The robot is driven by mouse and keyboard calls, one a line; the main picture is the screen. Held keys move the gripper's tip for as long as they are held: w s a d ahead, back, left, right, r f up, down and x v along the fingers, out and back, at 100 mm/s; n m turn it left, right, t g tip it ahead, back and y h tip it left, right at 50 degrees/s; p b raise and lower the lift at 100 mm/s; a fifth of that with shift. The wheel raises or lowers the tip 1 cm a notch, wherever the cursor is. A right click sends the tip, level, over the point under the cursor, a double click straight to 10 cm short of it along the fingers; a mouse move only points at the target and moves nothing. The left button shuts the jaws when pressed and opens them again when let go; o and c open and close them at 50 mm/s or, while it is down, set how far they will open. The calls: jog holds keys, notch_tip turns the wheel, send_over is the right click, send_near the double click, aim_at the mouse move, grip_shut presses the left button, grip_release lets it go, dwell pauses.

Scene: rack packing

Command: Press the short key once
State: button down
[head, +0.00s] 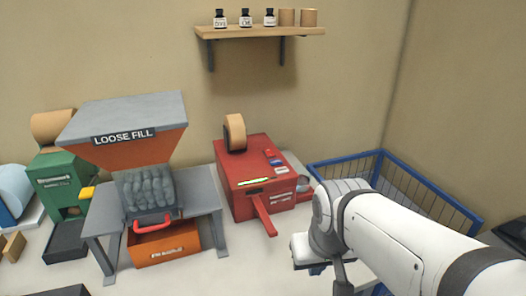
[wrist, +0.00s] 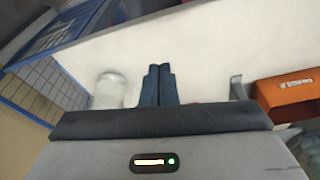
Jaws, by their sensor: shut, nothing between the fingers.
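A red machine (head: 250,190) with a tan tape roll (head: 235,132) on top stands on the white counter in the head view. Small blue and red keys (head: 272,158) sit on its top; I cannot tell which is the short one. A red lever sticks out from its front. My gripper (wrist: 159,70) shows in the wrist view with its dark fingers together and nothing between them. It points over the bare white counter, apart from the keys. In the head view my arm is right of the machine, and the fingertips cannot be made out. No keys show in the wrist view.
A blue wire basket (head: 460,212) stands at the right. A loose fill hopper (head: 125,125) stands left of the machine, over an orange box (head: 165,245). A pale round container (wrist: 108,90) is beside my fingers in the wrist view. A shelf (head: 260,32) hangs above.

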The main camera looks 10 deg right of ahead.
jog(key=w+a+r+m+t+y+p, duration=0.1)
jog(key=w+r, duration=0.2)
jog(key=w, duration=0.5)
jog(key=w+a+r+m+t+y, duration=0.1)
jog(key=w+r+t, duration=0.15)
jog(key=w, duration=0.55)
notch_tip(320, 180, up, 6)
jog(key=f+m+t, duration=0.1)
jog(key=m+t, duration=0.2)
send_over(282, 170)
jog(key=s, duration=0.1)
jog(key=shift+d+r+y+p, duration=0.1)
jog(key=shift+r+y+p, duration=0.15)
jog(key=shift+y+p, duration=0.15)
jog(key=shift+f, duration=0.15)
notch_tip(282, 170, down, 8)
jog(key=b, duration=0.6)
jog(key=shift+f+b, duration=0.35)
jog(key=shift+b, duration=0.25)
jog(key=shift+f, duration=0.1)
jog(key=shift+f+b, duration=0.25)
jog(key=shift+b, duration=0.25)
